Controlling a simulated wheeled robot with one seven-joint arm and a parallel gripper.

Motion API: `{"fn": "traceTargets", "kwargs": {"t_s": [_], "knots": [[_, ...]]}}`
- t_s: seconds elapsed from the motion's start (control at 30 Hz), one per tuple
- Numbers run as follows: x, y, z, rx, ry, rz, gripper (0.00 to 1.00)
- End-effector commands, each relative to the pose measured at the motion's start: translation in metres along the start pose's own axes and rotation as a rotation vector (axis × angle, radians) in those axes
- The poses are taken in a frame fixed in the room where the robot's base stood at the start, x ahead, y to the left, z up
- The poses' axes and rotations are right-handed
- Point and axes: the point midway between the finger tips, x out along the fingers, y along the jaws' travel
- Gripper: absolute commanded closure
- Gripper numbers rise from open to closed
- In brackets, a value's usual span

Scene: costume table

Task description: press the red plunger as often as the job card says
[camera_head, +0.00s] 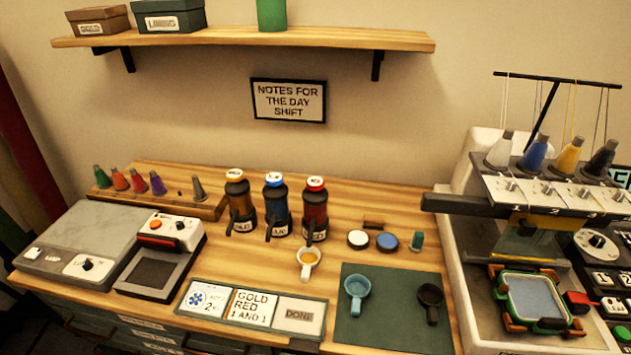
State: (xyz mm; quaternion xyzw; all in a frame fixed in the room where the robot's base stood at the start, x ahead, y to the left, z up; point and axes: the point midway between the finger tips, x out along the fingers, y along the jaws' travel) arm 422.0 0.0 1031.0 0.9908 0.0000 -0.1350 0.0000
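Three dark dispenser bottles stand in a row on the wooden table. The right one is reddish, with a red plunger (316,184) bearing a pale label on its top; the plunger looks raised. A white cup (308,260) with gold-orange contents sits in front of the red bottle (313,210), near its spout. The job card (254,307) in the middle of the card tray reads "GOLD RED 1 AND 1". A card with a blue star and a 2 lies left of it, and a "DONE" space right of it. My gripper is not in view.
The gold bottle (238,197) and blue bottle (275,202) stand close on the left. A blue cup (357,287) and a dark cup (431,298) rest on a green mat (385,335). An embroidery machine (545,205) fills the right. A shelf (240,38) hangs above.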

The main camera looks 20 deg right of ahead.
Motion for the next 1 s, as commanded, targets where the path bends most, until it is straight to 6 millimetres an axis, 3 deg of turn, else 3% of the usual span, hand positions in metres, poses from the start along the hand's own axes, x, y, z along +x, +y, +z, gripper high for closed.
{"fn": "traceTargets", "kwargs": {"t_s": [0.33,1.0], "knots": [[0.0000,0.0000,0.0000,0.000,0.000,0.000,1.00],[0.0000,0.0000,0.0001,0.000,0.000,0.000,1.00]]}}
